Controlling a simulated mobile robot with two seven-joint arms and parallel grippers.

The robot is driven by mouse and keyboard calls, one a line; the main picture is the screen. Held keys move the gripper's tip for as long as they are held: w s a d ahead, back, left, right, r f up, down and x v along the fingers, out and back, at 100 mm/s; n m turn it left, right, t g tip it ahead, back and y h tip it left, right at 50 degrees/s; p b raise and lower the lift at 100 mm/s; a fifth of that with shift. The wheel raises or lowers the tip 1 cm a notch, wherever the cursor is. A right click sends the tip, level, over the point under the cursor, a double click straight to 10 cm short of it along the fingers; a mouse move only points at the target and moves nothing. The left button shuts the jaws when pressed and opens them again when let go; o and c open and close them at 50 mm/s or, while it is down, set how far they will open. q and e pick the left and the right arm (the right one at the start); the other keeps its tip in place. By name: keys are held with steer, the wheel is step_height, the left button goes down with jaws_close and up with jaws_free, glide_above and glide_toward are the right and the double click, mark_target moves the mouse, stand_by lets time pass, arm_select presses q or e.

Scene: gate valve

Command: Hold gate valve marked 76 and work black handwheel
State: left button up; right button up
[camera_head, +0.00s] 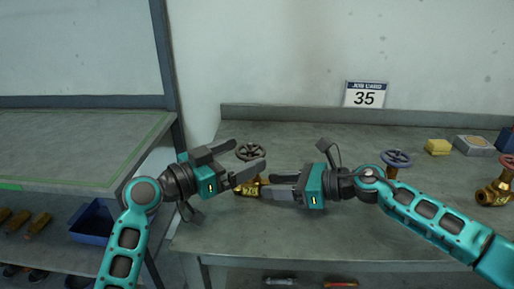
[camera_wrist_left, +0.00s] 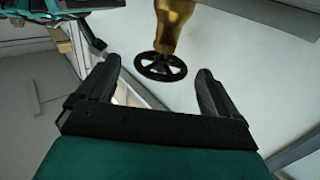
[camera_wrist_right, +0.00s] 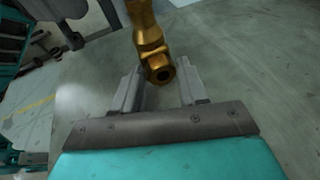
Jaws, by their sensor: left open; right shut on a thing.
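The brass gate valve (camera_head: 246,189) is over the middle bench, with its dark handwheel (camera_head: 249,149) at the top. No 76 mark is legible on it. My right gripper (camera_head: 266,188) is shut on the brass body from the right. In the right wrist view the body's round end (camera_wrist_right: 159,70) shows between the fingers. My left gripper (camera_head: 249,154) is open, with its fingers on either side of the handwheel. In the left wrist view the spoked black wheel (camera_wrist_left: 160,67) lies between and slightly beyond the fingertips; I cannot tell whether they touch it.
A card reading 35 (camera_head: 366,94) stands at the bench's back. A valve with a purple-grey wheel (camera_head: 396,157) stands behind my right arm. Another brass valve (camera_head: 494,192), a yellow block (camera_head: 438,147) and a grey tray (camera_head: 474,145) are farther right. A left bench (camera_head: 70,145) adjoins.

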mark_target(263, 146)
arm_select(q)
steer(key=x, duration=0.5)
steer(key=c, duration=1)
